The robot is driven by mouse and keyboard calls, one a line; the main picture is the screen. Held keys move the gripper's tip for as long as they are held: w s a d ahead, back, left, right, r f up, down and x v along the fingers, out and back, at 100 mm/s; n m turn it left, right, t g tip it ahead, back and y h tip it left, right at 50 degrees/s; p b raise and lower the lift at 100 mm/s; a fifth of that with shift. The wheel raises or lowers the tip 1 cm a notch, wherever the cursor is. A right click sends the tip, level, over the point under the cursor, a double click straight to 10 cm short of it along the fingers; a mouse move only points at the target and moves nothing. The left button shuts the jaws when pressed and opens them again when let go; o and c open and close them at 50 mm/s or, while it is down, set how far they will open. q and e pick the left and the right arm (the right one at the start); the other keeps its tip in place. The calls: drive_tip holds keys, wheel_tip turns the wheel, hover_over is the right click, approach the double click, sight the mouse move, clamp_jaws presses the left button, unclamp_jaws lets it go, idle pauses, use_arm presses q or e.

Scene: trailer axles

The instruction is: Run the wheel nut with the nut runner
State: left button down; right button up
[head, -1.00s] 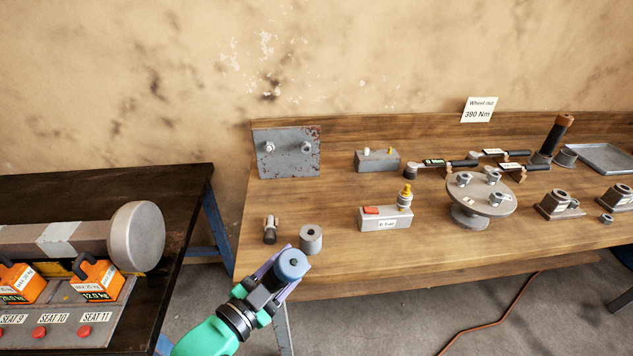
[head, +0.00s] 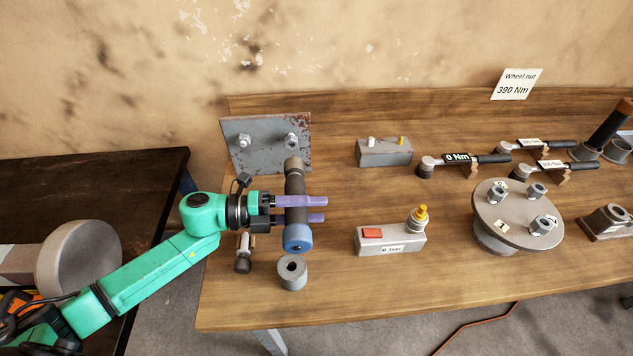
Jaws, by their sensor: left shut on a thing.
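My left gripper (head: 312,209) is shut on a dark cylindrical tool (head: 295,190), which looks like the nut runner. Its blue end cap (head: 298,238) faces me and its grey-brown far end points at the rusty metal plate (head: 262,158). The plate carries a nut or stud at left (head: 244,141) and another at right (head: 291,141). The tool's far end is just below the right one in the picture; I cannot tell whether they touch. A round disc (head: 495,222) on a stand carries several nuts with number labels. My right gripper is not in view.
A grey ring (head: 292,272) and a small dark fitting (head: 243,260) stand below the gripper. A grey box with red button (head: 390,240), a stud block (head: 384,152) and torque wrenches (head: 462,160) stand to the right. A wall sign reads "Wheel nut 390 Nm".

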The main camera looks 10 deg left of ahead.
sight(304, 175)
use_arm(q)
drive_tip(key=w+b, duration=0.1)
drive_tip(key=w+a+b, duration=0.1)
drive_tip(key=w, duration=0.1)
drive_tip(key=w+b, duration=0.1)
drive_tip(key=b, duration=0.1)
drive_tip(key=shift+w+a+r, duration=0.3)
drive_tip(key=shift+a, duration=0.05)
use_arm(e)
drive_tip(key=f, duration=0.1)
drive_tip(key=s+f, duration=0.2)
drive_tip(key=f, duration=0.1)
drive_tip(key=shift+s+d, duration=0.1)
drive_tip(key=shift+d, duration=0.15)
